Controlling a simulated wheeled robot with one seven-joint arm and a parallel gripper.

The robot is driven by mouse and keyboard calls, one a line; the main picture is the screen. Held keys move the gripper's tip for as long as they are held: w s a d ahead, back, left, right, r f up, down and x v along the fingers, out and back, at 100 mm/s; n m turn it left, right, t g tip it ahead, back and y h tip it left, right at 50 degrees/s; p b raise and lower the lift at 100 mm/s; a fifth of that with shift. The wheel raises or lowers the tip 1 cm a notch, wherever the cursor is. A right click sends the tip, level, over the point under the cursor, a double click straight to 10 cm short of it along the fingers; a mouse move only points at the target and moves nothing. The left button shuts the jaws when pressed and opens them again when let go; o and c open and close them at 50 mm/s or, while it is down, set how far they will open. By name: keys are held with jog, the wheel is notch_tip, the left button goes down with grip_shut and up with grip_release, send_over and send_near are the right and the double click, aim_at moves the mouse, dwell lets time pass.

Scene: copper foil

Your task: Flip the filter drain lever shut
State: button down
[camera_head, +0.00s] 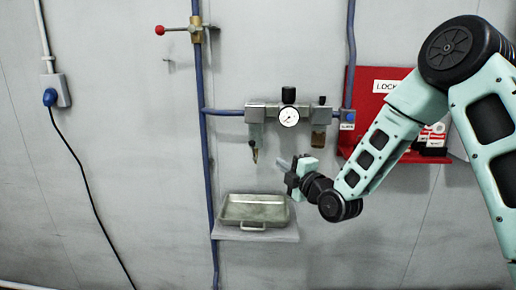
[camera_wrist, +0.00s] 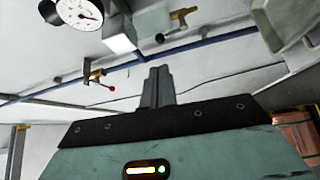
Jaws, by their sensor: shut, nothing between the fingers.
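The filter (camera_head: 256,131) hangs at the left end of the air unit on the wall. Its small brass drain with the lever (camera_head: 254,151) is at the bottom; it also shows at the top of the wrist view (camera_wrist: 180,17). The lever is too small to tell exactly how it is turned. My gripper (camera_head: 281,162) is shut and empty, to the right of the drain and slightly lower, apart from it. In the wrist view the closed fingertips (camera_wrist: 158,70) point up, below the drain.
A metal tray (camera_head: 255,223) on a shelf (camera_head: 284,236) sits below the drain. A gauge (camera_head: 289,117) and a second bowl (camera_head: 319,138) are to the right. A red-knobbed valve (camera_head: 160,30) is on the blue pipe (camera_head: 203,90). A red lockout board (camera_head: 372,92) is behind my arm.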

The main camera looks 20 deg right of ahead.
jog(key=p, duration=0.5)
send_near(253, 145)
jog(key=x, duration=0.5)
jog(key=shift+w+d+r, duration=0.1)
jog(key=shift+w+r, duration=0.15)
jog(key=shift+w+a+f+p, duration=0.1)
jog(key=shift+w+a+p, duration=0.15)
jog(key=shift+w, duration=0.45)
jog(key=shift+a+f+b, duration=0.1)
jog(key=shift+b, duration=0.65)
jog(key=shift+n, duration=0.3)
